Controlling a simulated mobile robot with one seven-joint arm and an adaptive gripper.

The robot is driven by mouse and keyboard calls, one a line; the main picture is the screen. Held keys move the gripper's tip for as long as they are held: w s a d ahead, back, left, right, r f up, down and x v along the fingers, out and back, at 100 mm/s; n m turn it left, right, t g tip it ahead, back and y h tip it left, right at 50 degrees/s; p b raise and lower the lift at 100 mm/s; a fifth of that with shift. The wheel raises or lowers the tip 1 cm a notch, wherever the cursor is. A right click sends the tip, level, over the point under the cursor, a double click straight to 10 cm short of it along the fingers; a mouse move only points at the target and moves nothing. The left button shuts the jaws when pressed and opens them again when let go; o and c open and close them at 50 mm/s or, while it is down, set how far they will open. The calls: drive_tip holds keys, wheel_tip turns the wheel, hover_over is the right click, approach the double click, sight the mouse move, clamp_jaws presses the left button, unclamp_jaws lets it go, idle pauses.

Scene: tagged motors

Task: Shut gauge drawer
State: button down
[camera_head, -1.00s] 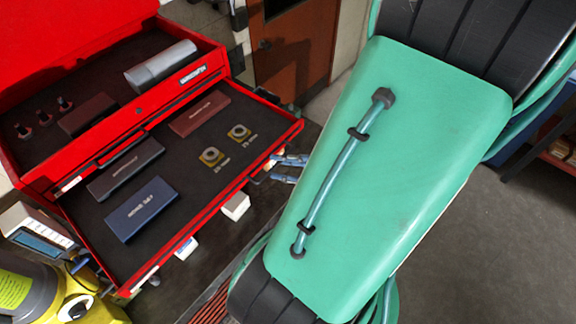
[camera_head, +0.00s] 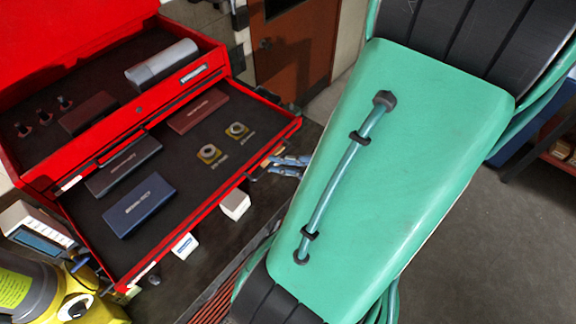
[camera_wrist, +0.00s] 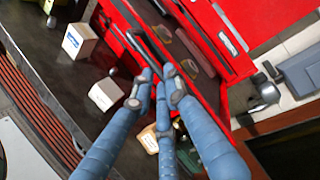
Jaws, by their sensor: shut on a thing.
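The gauge drawer (camera_head: 198,187) is pulled partly out of the red tool chest (camera_head: 75,172) in the head view. Its dark liner carries a blue case (camera_head: 140,206), a black case (camera_head: 124,166), a dark red case (camera_head: 198,110) and two small round gauges on yellowish bases (camera_head: 208,153) (camera_head: 236,130). My gripper (camera_head: 284,164), with blue fingers, is at the right part of the drawer front. It also shows in the wrist view (camera_wrist: 154,88), shut on the drawer's dark handle (camera_wrist: 142,48). The fingers hide part of the grip.
Small white blocks (camera_head: 235,204) (camera_head: 185,246) stand on the dark bench just before the drawer front. A yellow and grey device (camera_head: 50,290) and a white meter (camera_head: 38,232) are at the left. The upper tray holds a grey cylinder-like part (camera_head: 162,64).

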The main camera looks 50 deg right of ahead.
sight(203, 109)
drive_tip(key=w+b, duration=0.4)
drive_tip(key=w, duration=0.6)
drive_tip(key=w+b, duration=0.4)
drive_tip(key=w, duration=0.6)
drive_tip(key=w+b, duration=0.4)
drive_tip(key=w, duration=0.6)
drive_tip(key=shift+w+d+r, duration=0.1)
drive_tip(key=shift+w+r, duration=0.15)
drive_tip(key=shift+w, duration=0.1)
drive_tip(key=shift+w+b, duration=0.45)
drive_tip(key=shift+w, duration=0.25)
drive_tip(key=shift+d+r, duration=0.1)
drive_tip(key=shift+r, duration=0.2)
drive_tip(key=shift+w, duration=0.1)
drive_tip(key=c, duration=2)
unclamp_jaws()
drive_tip(key=shift+c, duration=0.2)
drive_tip(key=o, duration=0.4)
drive_tip(key=shift+w+f, duration=0.15)
drive_tip(key=shift+w, duration=0.05)
drive_tip(key=shift+c, duration=0.2)
drive_tip(key=shift+s, duration=0.15)
drive_tip(key=shift+f, duration=0.15)
drive_tip(key=shift+s+f, duration=0.1)
